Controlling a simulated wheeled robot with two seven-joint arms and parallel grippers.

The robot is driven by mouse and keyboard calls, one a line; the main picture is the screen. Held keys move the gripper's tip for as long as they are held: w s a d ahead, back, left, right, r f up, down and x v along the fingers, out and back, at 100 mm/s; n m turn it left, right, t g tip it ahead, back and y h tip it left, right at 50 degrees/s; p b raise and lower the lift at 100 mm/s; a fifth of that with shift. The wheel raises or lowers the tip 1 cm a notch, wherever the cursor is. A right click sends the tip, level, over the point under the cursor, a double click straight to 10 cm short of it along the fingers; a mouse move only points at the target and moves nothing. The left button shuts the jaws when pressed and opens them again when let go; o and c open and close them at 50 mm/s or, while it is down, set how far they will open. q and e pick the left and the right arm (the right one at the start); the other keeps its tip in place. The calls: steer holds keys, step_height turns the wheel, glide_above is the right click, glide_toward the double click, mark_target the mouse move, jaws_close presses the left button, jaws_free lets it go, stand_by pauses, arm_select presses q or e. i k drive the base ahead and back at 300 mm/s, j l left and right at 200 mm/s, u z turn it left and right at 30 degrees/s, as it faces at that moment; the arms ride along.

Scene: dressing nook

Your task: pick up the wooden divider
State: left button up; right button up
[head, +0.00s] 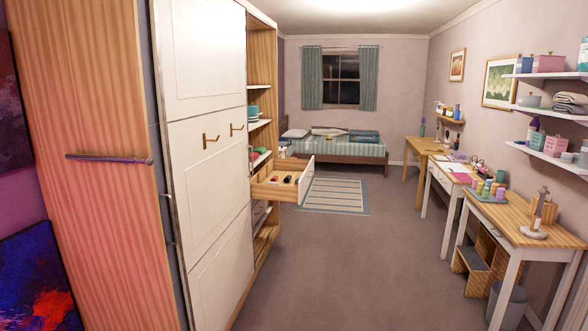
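I cannot make out the wooden divider for certain from this distance. An open wooden drawer (270,192) with a white front sticks out of the tall cabinet at centre left. Small dark, red and light items lie in it, and a light strip among them is too small to identify. Neither of my grippers is in view.
A white-doored wardrobe (205,85) stands close on the left. Desks line the right wall, the nearest a wooden-topped table (508,215) above a bin (508,305) and a wooden step stool (478,262). The carpet (350,265) between is clear, with a striped rug (335,195) beyond.

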mark_target(292, 164)
steer(key=i+l+z, duration=0.1)
steer(key=i+z, duration=0.35)
steer(key=i, duration=2.6)
steer(key=i+l+z, duration=0.1)
steer(key=i, duration=1.6)
steer(key=i+j, duration=0.1)
steer(key=i, duration=1.65)
steer(key=i+u, duration=0.15)
steer(key=i, duration=0.25)
steer(key=i+l+u, duration=0.2)
steer(key=i, duration=0.25)
steer(key=i+l+u, duration=0.15)
steer(key=i, duration=0.25)
steer(key=i+l+u, duration=0.2)
steer(key=i, duration=0.2)
